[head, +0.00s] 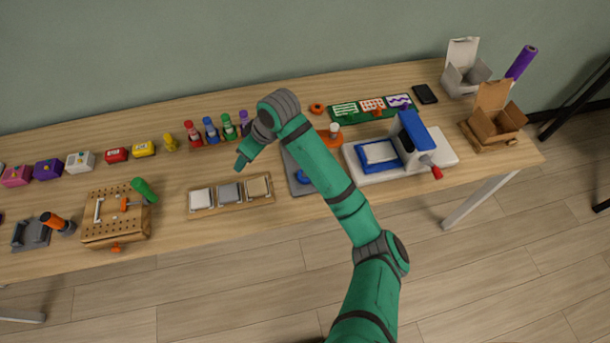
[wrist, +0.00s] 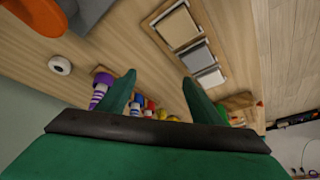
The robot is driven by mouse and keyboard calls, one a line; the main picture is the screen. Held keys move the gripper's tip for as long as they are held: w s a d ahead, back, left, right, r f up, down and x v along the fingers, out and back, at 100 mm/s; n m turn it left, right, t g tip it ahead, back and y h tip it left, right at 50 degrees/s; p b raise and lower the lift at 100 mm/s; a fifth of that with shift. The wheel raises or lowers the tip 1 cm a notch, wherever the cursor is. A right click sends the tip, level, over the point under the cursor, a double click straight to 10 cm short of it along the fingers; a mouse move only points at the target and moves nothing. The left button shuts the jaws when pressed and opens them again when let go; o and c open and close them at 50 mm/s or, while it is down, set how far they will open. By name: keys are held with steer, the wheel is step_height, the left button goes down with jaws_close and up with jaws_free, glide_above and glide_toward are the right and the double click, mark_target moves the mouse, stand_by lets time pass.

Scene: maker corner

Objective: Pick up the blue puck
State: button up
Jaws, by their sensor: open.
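A blue round piece (head: 304,177), which looks like the blue puck, lies on a dark grey plate (head: 297,160) in the head view. My forearm covers part of both. The plate's edge shows at the top of the wrist view (wrist: 88,12); I cannot make out the puck clearly there. My gripper (head: 241,164) hangs left of the puck, above the table behind a wooden tray (head: 197,209) of three square tiles. In the wrist view its two fingers (wrist: 158,82) are apart with nothing held between them.
Several coloured bottles (head: 210,130) stand in a rack behind my gripper. A pegboard block (head: 117,228) is at left. Bare tabletop lies between it and the tile tray.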

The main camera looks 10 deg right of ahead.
steer(key=s+d+r+g+h, duration=0.1)
steer(key=s+d+g+h, duration=0.1)
steer(key=d, duration=0.6)
steer(key=s+d+r+g+h, duration=0.1)
steer(key=s+d+h, duration=0.1)
steer(key=d, duration=0.6)
steer(key=f, duration=0.4)
steer(key=shift+a+f, duration=0.1)
steer(key=shift+a, duration=0.1)
steer(key=shift+a+f, duration=0.2)
steer(key=shift+f, duration=2.85)
steer(key=c, duration=1.2)
steer(key=shift+c, duration=0.2)
steer(key=shift+r, duration=0.1)
